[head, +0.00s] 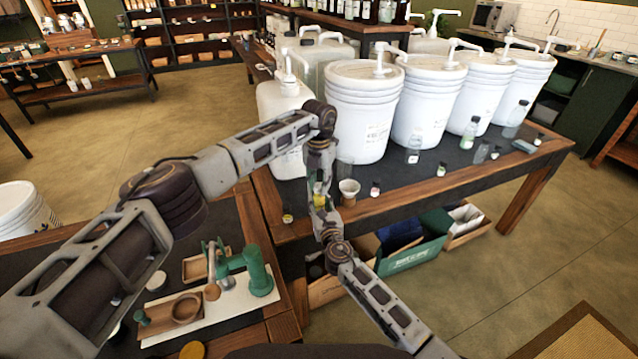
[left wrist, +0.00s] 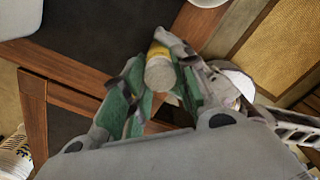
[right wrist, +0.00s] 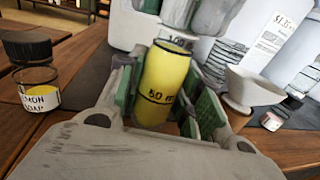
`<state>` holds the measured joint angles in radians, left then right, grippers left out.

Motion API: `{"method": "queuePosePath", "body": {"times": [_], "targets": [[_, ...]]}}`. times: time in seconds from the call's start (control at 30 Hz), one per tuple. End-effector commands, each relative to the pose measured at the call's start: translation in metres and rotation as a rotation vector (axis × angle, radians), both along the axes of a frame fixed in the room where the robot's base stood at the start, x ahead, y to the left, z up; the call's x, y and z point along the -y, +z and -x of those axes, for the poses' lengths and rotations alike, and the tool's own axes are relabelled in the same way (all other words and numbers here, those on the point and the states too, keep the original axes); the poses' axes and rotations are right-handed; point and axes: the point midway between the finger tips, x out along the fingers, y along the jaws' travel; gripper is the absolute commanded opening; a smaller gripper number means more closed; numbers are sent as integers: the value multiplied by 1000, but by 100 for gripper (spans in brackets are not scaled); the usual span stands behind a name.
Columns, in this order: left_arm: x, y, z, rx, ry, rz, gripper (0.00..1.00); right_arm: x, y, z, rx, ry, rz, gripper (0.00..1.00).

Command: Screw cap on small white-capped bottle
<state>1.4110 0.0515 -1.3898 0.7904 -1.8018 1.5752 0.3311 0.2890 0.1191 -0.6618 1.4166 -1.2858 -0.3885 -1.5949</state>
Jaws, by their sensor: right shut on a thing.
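A small bottle of yellow liquid, marked 50 ml (right wrist: 163,85), stands roughly upright in my right gripper (right wrist: 168,100), which is shut on its sides. It shows as a yellow patch in the head view (head: 320,201). A whitish round cap (left wrist: 159,74) sits at the bottle's top end in the left wrist view; I cannot tell how firmly it is seated. My left gripper (left wrist: 160,85) points down from above, its green-padded fingers apart on either side of the cap. In the head view my own arm links hide most of the cap.
A dark-topped table (head: 410,178) bears large white pump buckets (head: 362,115). A funnel (head: 348,192) in a stand and a small dark-capped jar (right wrist: 38,90) are beside the grippers. A tray (head: 215,300) with a green press lies on the nearer table.

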Motion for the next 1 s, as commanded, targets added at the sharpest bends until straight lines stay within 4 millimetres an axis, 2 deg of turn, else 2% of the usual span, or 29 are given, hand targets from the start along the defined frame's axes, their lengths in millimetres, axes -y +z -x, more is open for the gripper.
{"method": "queuePosePath", "body": {"times": [0.03,0.17,0.63,0.87,1.0], "targets": [[0,0,0,1,1,0,38,0,0,0,-1,0,0,0],[0,0,0,0,0,0,53,0,0,0,-1,0,0,0],[0,5,0,1,0,0,53,0,0,0,-1,0,0,0],[0,25,-1,3,0,1,53,0,-1,0,-1,0,1,0],[0,45,-1,3,0,1,53,0,-1,0,-1,0,1,0]]}}
